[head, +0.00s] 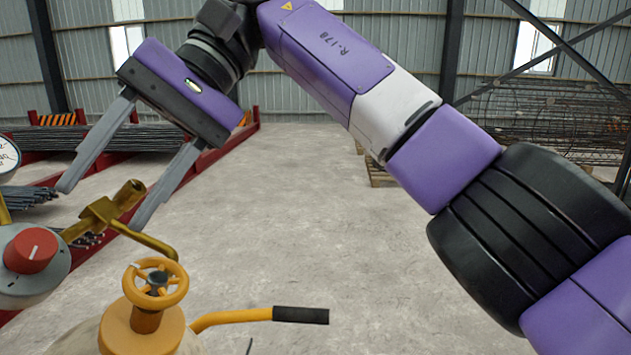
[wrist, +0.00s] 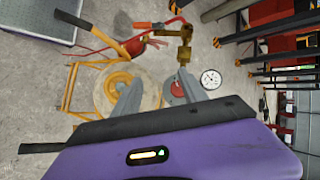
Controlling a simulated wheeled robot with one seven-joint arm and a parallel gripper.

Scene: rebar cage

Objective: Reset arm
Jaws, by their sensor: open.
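My gripper (head: 101,208) is at the upper left of the head view, at the end of my purple arm. Its two long grey fingers are spread apart and point down to the left, with nothing between them. Below the fingers is a brass fitting with a bent lever (head: 108,212). In the wrist view, my gripper's fingers (wrist: 156,84) reach over a cart with a round tank top (wrist: 110,112), apart from each other.
A yellow valve wheel (head: 157,270), a red knob (head: 30,250) and a black-ended yellow handle (head: 300,315) are close below. Steel bars lie in red racks (head: 243,128) at the left. Rebar cages (head: 540,110) lie far right. The middle concrete floor is clear.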

